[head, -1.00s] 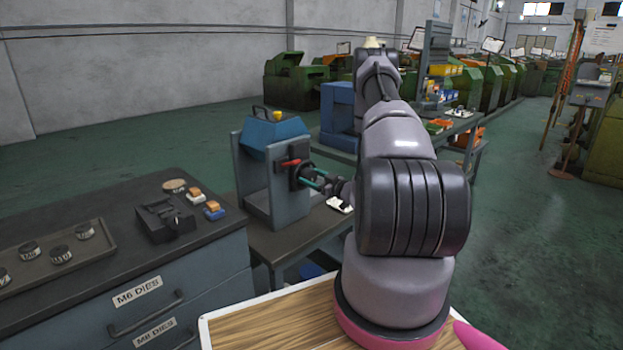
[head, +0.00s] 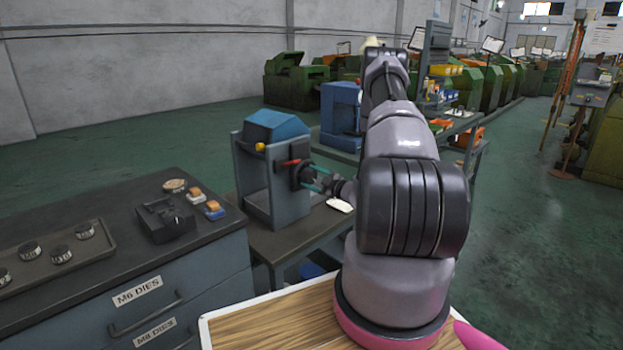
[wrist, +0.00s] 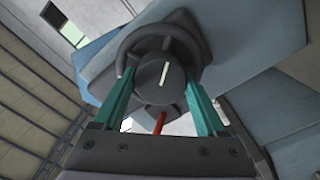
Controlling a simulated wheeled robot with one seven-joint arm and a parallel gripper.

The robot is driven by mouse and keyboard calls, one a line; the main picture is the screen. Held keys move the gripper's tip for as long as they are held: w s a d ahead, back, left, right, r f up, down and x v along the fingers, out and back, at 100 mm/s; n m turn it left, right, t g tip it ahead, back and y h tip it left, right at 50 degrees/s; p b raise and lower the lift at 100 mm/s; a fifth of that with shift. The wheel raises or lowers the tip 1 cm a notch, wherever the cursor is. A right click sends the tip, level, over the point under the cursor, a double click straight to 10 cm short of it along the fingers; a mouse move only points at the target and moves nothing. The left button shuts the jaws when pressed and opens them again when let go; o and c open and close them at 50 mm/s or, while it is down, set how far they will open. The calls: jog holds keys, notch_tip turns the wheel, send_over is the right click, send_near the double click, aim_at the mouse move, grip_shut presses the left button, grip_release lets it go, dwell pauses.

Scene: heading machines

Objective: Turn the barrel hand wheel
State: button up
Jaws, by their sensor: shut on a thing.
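The dark hand wheel (head: 304,175) is on the barrel's right end. In the wrist view the hand wheel (wrist: 164,76) shows a round hub with a white line, tilted slightly right. My gripper (wrist: 160,92) is shut on the wheel, its two green fingers on opposite sides of the hub. My gripper also shows in the head view (head: 316,180), partly hidden by the wrist.
A red lever (head: 290,162) sticks out beside the wheel. A white item (head: 339,205) lies on the bench near my wrist. At left, a die cabinet (head: 150,300) carries a tray (head: 95,262), a black block (head: 163,222) and small parts. The floor at right is open.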

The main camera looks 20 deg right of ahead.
jog(key=n, duration=0.7)
jog(key=shift+f, duration=0.1)
jog(key=n, duration=0.7)
jog(key=shift+f, duration=0.1)
jog(key=n, duration=0.4)
jog(key=shift+h, duration=0.3)
jog(key=n, duration=0.3)
jog(key=shift+n, duration=0.3)
jog(key=n, duration=0.6)
jog(key=shift+n, duration=0.3)
jog(key=o, duration=1.3)
